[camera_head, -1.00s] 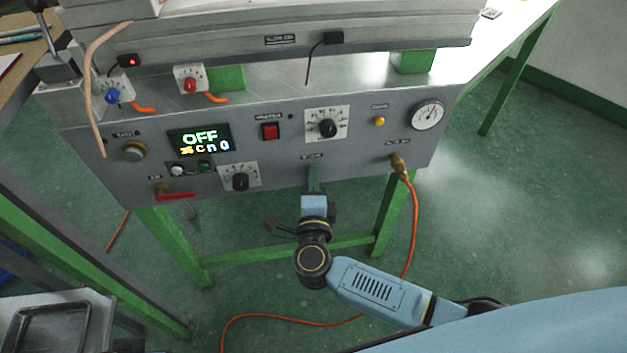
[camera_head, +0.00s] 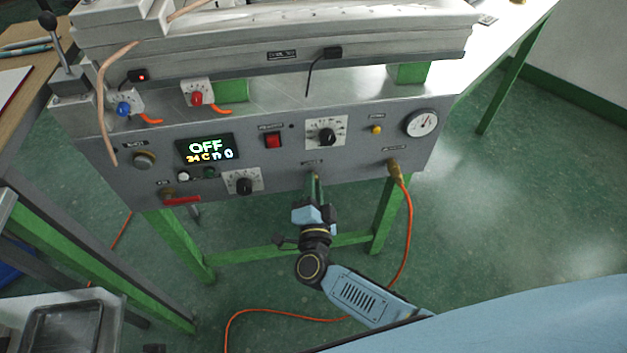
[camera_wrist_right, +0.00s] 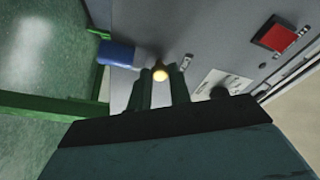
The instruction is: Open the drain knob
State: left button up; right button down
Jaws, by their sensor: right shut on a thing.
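My right gripper (camera_head: 314,186) reaches up to the lower edge of the grey machine panel (camera_head: 350,165), under a small label. In the right wrist view its two dark green fingers (camera_wrist_right: 160,88) stand on either side of a small round brass-coloured end, the drain knob (camera_wrist_right: 160,74), and are shut on it. In the head view the knob is hidden by the fingers, and its turn angle cannot be read. My left gripper is not in view.
A red switch (camera_head: 272,140), a black dial (camera_head: 327,132) and another dial (camera_head: 244,186) sit near the gripper. A brass fitting (camera_head: 394,168) with an orange hose (camera_head: 410,220) is to the right. A red-handled valve (camera_head: 182,201) is at lower left. Green legs (camera_head: 388,215) flank the arm.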

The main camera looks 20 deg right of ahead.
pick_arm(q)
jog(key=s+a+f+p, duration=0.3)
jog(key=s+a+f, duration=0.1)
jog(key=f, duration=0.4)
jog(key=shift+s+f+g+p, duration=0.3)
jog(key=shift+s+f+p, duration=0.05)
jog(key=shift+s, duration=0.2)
pick_arm(e)
jog(key=shift+d+f+n+t+y, duration=0.1)
jog(key=shift+n+t+y, duration=0.25)
jog(key=shift+n, duration=1.9)
jog(key=shift+n+t+y, duration=0.1)
jog(key=shift+n+y, duration=0.4)
jog(key=shift+n, duration=1.8)
jog(key=shift+d+f+n+t+y, duration=0.1)
jog(key=shift+n+t+y, duration=0.25)
jog(key=shift+n, duration=1.9)
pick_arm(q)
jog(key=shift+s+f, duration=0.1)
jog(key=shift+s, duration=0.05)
pick_arm(e)
jog(key=c, duration=1.3)
grip_release()
jog(key=shift+r, duration=0.1)
